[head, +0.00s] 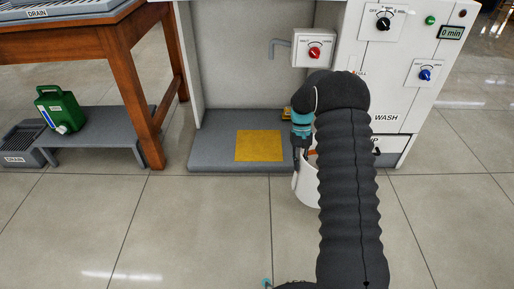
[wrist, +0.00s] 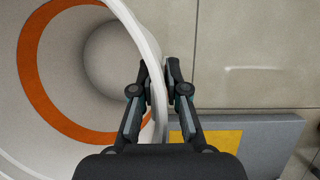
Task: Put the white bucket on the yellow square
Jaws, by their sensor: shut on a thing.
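The white bucket (head: 303,187) is in front of the right part of the grey platform, mostly hidden behind my arm in the head view. In the wrist view I look into the bucket (wrist: 118,48), which has an orange ring inside and looks empty. My gripper (wrist: 159,82) is shut on its rim, one finger inside and one outside; in the head view my gripper (head: 300,158) points down at the bucket's left side. I cannot tell whether the bucket touches the floor. The yellow square (head: 259,146) lies flat and bare on the platform, left of the bucket; it also shows in the wrist view (wrist: 222,140).
The grey platform (head: 212,152) is low, between a white wall panel and the wash machine (head: 385,90). A wooden table (head: 130,75) and a green jug (head: 60,109) on a low bench are at left. The front floor is clear.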

